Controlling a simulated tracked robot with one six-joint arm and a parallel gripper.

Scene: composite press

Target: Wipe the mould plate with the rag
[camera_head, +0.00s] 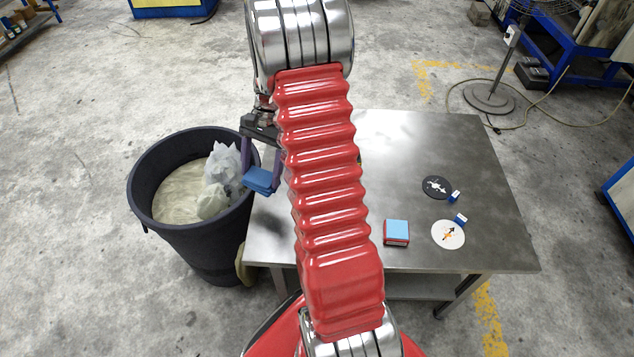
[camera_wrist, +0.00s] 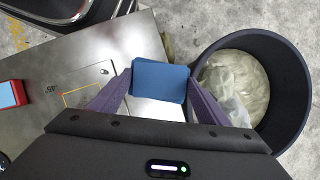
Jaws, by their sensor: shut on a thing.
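My gripper (camera_head: 259,172) is shut on a folded blue rag (camera_head: 258,183), a flat slab-like pad. The rag also shows between the purple fingers in the wrist view (camera_wrist: 160,80). It hangs over the left edge of the steel table, beside the bin; its exact height is unclear. In the wrist view, the metal surface bears a yellow outline (camera_wrist: 80,93) with a 45° mark. My red arm hides part of the table.
A dark bin (camera_head: 190,235) with pale bags stands against the table's left side. A blue-topped red block (camera_head: 396,232), a dark disc (camera_head: 436,187) and a white disc (camera_head: 448,234) with small blue tags lie on the table's right part. The far tabletop is clear.

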